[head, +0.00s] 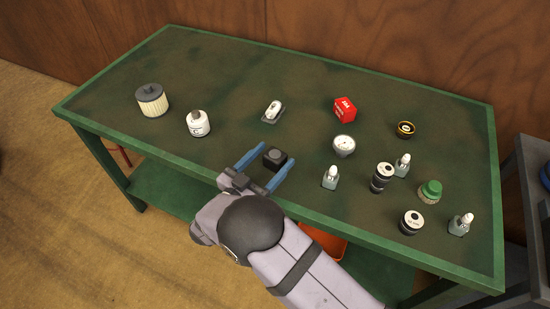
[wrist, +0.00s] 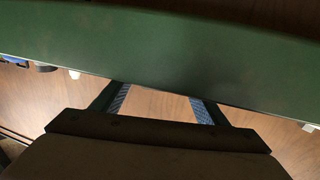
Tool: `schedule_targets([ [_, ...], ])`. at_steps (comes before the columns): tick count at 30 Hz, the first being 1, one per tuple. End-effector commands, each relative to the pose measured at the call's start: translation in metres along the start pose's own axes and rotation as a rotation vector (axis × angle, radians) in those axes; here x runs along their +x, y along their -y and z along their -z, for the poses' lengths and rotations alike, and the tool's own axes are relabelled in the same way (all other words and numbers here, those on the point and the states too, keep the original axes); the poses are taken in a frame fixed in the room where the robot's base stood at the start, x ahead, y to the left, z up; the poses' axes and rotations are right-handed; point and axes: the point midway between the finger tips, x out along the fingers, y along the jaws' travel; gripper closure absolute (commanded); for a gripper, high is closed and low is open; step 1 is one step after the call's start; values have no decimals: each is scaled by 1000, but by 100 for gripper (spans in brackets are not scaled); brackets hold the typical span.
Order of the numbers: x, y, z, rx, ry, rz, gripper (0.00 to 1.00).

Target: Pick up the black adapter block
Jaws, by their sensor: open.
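The black adapter block (head: 275,158) sits on the green workbench (head: 225,80), near its front edge in the head view. It is a small dark block with a round raised top. My gripper (head: 278,153) is open, with its two blue fingers to either side of the block in the head view. I cannot tell whether the fingers touch it or how high they are.
Several cans and bottles crowd the right end. The back left is clear.

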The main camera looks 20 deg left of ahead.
Motion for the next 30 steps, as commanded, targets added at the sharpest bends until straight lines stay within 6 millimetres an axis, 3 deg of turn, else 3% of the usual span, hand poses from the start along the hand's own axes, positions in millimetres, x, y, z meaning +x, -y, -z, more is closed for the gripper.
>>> schedule_targets([
  [8,10,-1,1,-1,1,-2,33],
  [19,52,-1,2,0,0,-1,33],
  [28,56,0,0,0,1,1,33],
  [29,56,0,0,0,1,1,35],
  [30,56,0,0,0,1,1,45],
])
